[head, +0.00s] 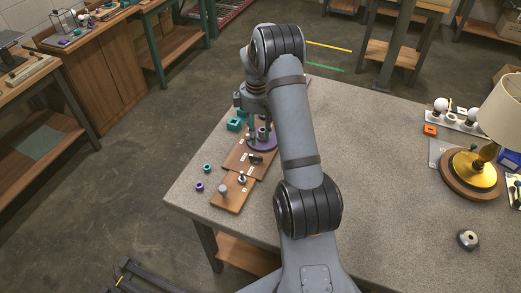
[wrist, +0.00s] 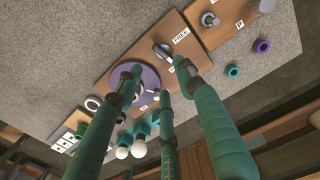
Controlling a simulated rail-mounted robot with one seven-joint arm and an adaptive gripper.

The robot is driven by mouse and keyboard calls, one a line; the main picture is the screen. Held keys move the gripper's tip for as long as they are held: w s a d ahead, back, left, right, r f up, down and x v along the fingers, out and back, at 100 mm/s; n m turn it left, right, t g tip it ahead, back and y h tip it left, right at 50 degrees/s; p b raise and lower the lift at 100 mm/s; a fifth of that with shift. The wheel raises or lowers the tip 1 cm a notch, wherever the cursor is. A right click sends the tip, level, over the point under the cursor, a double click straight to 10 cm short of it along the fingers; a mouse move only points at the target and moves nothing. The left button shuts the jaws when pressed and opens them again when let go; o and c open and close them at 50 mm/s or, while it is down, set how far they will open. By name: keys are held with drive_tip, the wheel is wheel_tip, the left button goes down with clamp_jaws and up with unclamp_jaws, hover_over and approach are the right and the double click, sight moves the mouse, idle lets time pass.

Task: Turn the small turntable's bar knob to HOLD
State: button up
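The small turntable's purple disc (wrist: 149,77) lies at the far end of a wooden board (wrist: 199,35); it also shows in the head view (head: 262,146), partly hidden by my fingers. What looks like the bar knob (wrist: 162,51), dark with a pale bar, sits on the board beside the disc, near a label reading FREE (wrist: 181,36). It appears as a dark shape in the head view (head: 256,160). I cannot read a HOLD label. My gripper (wrist: 158,80) has its teal fingers spread apart over the disc and knob, with nothing seen between them. Finger contact is unclear.
Teal blocks (head: 236,123) stand left of the disc. A teal ring (head: 207,167) and a purple ring (head: 199,187) lie left of the boards. The lamp (head: 477,165) stands far right; the table's middle is clear.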

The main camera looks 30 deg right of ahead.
sight(256, 158)
drive_tip(key=shift+n, duration=0.7)
wheel_tip(256, 158, down, 10)
drive_tip(key=p, duration=0.2)
drive_tip(key=shift+f+p, duration=0.2)
drive_tip(key=shift+p, duration=0.2)
drive_tip(key=c, duration=0.4)
clamp_jaws()
